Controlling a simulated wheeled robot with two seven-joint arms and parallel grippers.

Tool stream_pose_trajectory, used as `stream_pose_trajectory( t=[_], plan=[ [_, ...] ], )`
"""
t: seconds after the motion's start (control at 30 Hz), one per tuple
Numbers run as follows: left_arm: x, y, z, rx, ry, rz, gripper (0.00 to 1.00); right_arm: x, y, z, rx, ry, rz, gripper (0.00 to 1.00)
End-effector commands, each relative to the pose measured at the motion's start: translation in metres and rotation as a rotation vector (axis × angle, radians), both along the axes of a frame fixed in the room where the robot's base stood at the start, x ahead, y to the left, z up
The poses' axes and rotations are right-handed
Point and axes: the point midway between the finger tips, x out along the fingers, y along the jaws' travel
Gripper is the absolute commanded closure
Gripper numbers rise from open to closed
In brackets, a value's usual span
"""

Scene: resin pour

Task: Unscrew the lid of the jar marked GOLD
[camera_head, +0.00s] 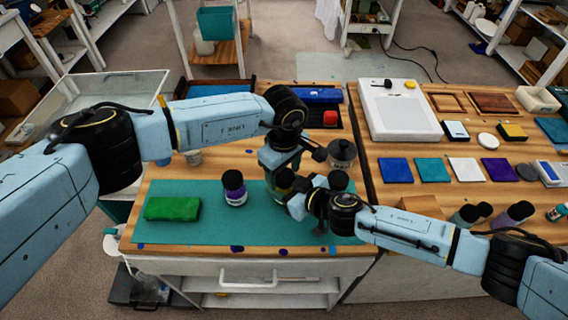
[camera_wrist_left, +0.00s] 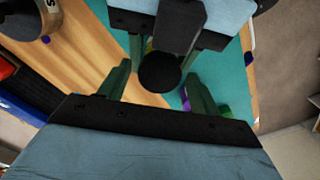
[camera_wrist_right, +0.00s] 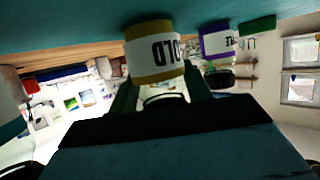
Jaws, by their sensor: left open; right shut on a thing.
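The jar marked GOLD (camera_wrist_right: 155,50) shows upside down in the right wrist view, with a yellow band and white label. My right gripper (camera_wrist_right: 162,92) is shut on its body; in the head view the jar (camera_head: 281,194) is mostly covered by my arms. My left gripper (camera_wrist_left: 160,90) is open above the jar and points down. The round black lid (camera_wrist_left: 160,72) shows between its spread fingers in the left wrist view, with no clear contact. The lid looks seated on the jar, though its edge is hidden.
A purple jar (camera_head: 234,187) stands left of the GOLD jar on the teal mat (camera_head: 190,234). The mat's front left is clear.

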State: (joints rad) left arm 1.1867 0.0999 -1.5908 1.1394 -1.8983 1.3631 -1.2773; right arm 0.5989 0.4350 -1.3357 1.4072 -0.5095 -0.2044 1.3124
Motion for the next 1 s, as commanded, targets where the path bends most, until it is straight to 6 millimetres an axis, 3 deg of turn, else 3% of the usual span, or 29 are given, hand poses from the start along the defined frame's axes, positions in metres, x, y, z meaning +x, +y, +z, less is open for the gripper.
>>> stream_pose_trajectory(
  t=[0.23,0.57,0.73,1.0],
  plan=[
    [0.0,-0.0003,-0.0003,-0.001,-0.001,-0.001,0.39,-0.0007,0.0003,-0.0006,0.0,0.002,0.001,1.0],
    [0.0001,-0.0004,0.0,-0.001,-0.001,-0.001,0.82,-0.0007,0.0004,-0.0006,0.0,0.002,0.001,1.0],
    [0.0001,-0.0004,0.0002,-0.001,-0.001,0.071,0.82,-0.0007,0.0004,-0.0006,0.0,0.002,0.001,1.0],
    [0.0003,-0.0004,0.0006,-0.001,-0.002,0.458,0.82,-0.0007,0.0004,-0.0006,0.0,0.002,0.001,1.0]
  ],
)
